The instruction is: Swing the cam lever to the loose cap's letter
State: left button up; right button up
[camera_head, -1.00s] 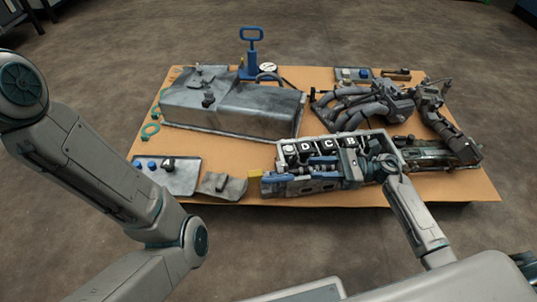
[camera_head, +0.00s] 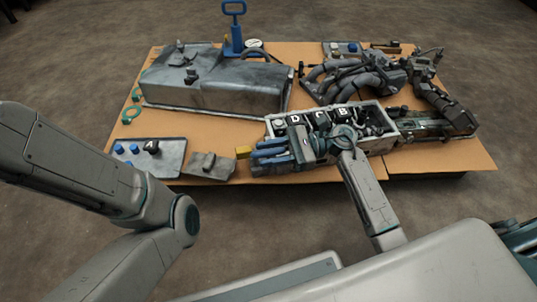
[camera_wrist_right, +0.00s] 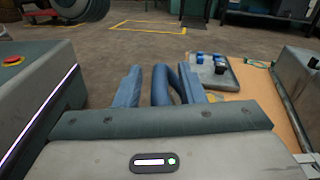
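The loose cap (camera_head: 151,147), dark with a pale letter that looks like A, sits on the grey tray at the left of the table. It also shows small in the right wrist view (camera_wrist_right: 221,65). The engine block (camera_head: 345,162) holds dark caps lettered D, C and B in a row. My right gripper (camera_head: 262,151) is over the block's left end, its blue fingers pointing left. The right wrist view shows its fingers (camera_wrist_right: 160,72) apart, with a curved blue piece (camera_wrist_right: 163,88) between them; firm contact cannot be told. I cannot clearly identify the cam lever. My left gripper is out of view.
A grey metal cover (camera_head: 215,85) fills the table's back left, with a blue-handled tool (camera_head: 235,30) behind it. Pipework (camera_head: 350,80) lies at the back right.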

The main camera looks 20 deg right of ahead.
jog(key=shift+a, duration=0.15)
grip_shut()
jog(key=s+f+b, duration=0.1)
jog(key=f+b, duration=0.1)
jog(key=s+f+b, duration=0.2)
jog(key=shift+a+f, duration=0.1)
dwell(0.4)
grip_release()
